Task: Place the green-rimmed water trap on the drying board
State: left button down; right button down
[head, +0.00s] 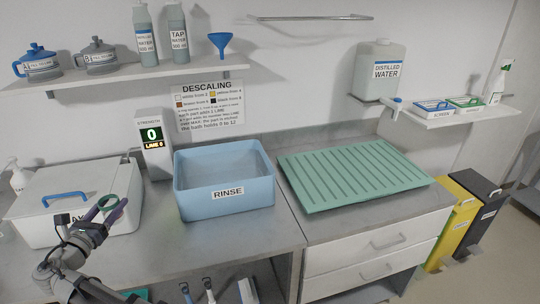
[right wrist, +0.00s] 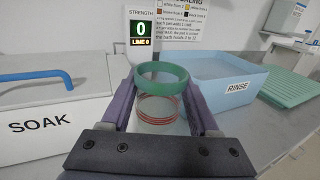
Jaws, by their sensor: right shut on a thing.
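The green-rimmed water trap (right wrist: 160,98) is a clear cup with a green ring at its top and red lines around its lower part. My right gripper (right wrist: 163,105) is shut on it, with a purple finger on each side. In the head view the right gripper (head: 108,209) is at the left, beside the front right of the SOAK box, and the trap's green rim (head: 106,201) shows between the fingers. The drying board (head: 350,174), green and ribbed, lies empty on the right counter. My left gripper is not in view.
The blue RINSE basin (head: 225,203) stands between the trap and the board. The white SOAK box (head: 42,228) with a blue handle is closed. A strength display (head: 152,146) reads 0. A shelf (head: 130,76) hangs above; a distilled water tank (head: 379,72) is behind the board.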

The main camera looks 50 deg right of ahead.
aim_at(357, 171)
jog(key=k+l, duration=0.15)
jog(key=l, duration=0.25)
jog(key=k+l, duration=0.2)
jog(key=l, duration=0.2)
jog(key=k+l, duration=0.15)
jog(key=l, duration=0.25)
jog(key=k+l, duration=0.15)
jog(key=l, duration=0.2)
jog(key=k+l, duration=0.2)
jog(key=l, duration=0.2)
jog(key=k+l, duration=0.15)
jog(key=l, duration=0.25)
jog(key=k+l+z, duration=0.1)
jog(key=l, duration=0.3)
jog(key=k, duration=0.1)
